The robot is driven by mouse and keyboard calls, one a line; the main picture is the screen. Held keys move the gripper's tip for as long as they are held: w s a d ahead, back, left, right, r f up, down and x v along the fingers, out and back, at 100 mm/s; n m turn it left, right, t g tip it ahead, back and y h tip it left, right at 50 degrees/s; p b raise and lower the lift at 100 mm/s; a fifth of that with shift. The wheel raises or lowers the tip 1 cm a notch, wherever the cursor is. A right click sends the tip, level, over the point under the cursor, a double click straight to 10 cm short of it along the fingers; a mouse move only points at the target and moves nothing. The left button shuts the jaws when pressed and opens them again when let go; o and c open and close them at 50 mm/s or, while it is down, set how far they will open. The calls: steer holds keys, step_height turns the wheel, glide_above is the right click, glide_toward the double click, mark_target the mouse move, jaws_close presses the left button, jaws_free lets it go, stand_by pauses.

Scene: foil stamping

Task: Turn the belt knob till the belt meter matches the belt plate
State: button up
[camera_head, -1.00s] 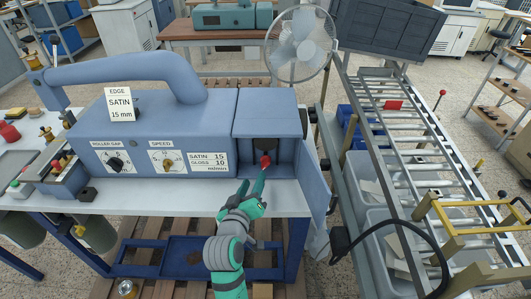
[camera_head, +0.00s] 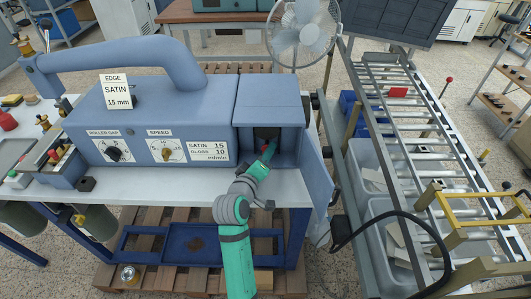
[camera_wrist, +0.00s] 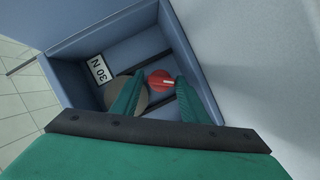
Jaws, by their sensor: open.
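The red belt knob (camera_wrist: 161,80) sits inside the open blue compartment at the right end of the machine, with a pale mark on its face. My gripper (camera_wrist: 160,86) is open, with one green finger on each side of the knob; I cannot tell whether they touch it. The belt plate (camera_wrist: 101,69), reading "30 N", is on the compartment's back wall. A round, dull disc (camera_wrist: 138,101), perhaps the belt meter, is mostly hidden behind the left finger, so no reading shows. In the head view, my gripper (camera_head: 268,151) reaches into the compartment and mostly covers the knob.
The open compartment door (camera_head: 318,180) stands right of my gripper. Left on the machine are the roller-gap knob (camera_head: 114,153), speed dial (camera_head: 166,153) and a card (camera_head: 117,92) reading "EDGE SATIN 15 mm". A roller conveyor (camera_head: 420,125) stands at the right.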

steer(key=shift+w+f, duration=0.1)
steer(key=shift+w, duration=0.55)
steer(key=shift+d, duration=0.1)
steer(key=c, duration=0.8)
